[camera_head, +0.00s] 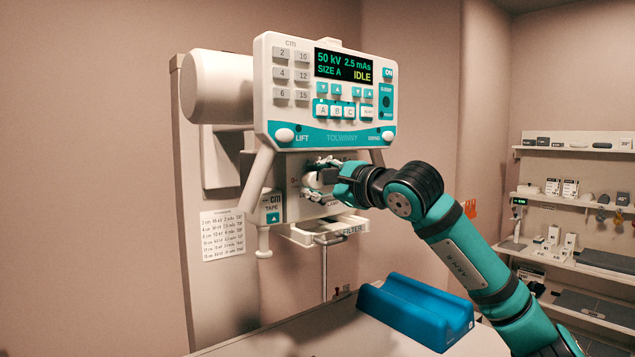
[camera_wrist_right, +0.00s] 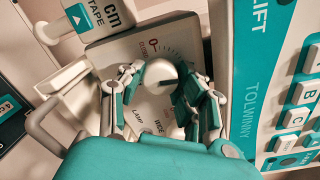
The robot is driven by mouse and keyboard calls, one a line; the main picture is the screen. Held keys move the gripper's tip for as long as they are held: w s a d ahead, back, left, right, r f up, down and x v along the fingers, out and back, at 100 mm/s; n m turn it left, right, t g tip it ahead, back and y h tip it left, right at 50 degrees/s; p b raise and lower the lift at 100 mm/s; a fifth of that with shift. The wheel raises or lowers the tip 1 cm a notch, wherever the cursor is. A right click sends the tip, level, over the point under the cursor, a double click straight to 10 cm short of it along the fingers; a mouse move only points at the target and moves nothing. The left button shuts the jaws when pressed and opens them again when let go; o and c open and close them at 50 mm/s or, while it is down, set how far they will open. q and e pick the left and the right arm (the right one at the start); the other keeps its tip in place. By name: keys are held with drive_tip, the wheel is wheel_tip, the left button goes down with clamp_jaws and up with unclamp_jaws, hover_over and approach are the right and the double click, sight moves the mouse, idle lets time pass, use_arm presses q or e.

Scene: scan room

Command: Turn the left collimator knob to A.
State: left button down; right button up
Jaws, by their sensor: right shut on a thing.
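The collimator (camera_head: 280,171) is the pale box under the control panel. A round white collimator knob (camera_wrist_right: 160,72) sits on its face with a dial scale around it. The scale shows a 0 and WIDE; I cannot read the knob's setting. My right gripper (camera_head: 322,180) reaches in from the right and is shut on this knob, with its fingers on both sides in the right wrist view (camera_wrist_right: 160,88). In the head view the gripper hides part of the knob and the face to its right, so a second knob cannot be made out. My left gripper is not in view.
The control panel (camera_head: 290,112) overhangs just above my gripper; its display reads SIZE A and IDLE. A tape housing (camera_head: 271,208) is left of the collimator, a filter tray (camera_head: 315,233) below. A blue cradle (camera_head: 415,310) lies on the table. Shelves (camera_head: 575,202) stand at the right.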

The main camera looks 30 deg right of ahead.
drive_tip(key=o, duration=1.2)
drive_tip(key=shift+c, duration=0.2)
drive_tip(key=shift+s, duration=0.1)
drive_tip(key=s, duration=1.1)
drive_tip(key=shift+s+d+r, duration=0.25)
drive_tip(key=shift+s+d, duration=0.15)
drive_tip(key=shift+d, duration=0.05)
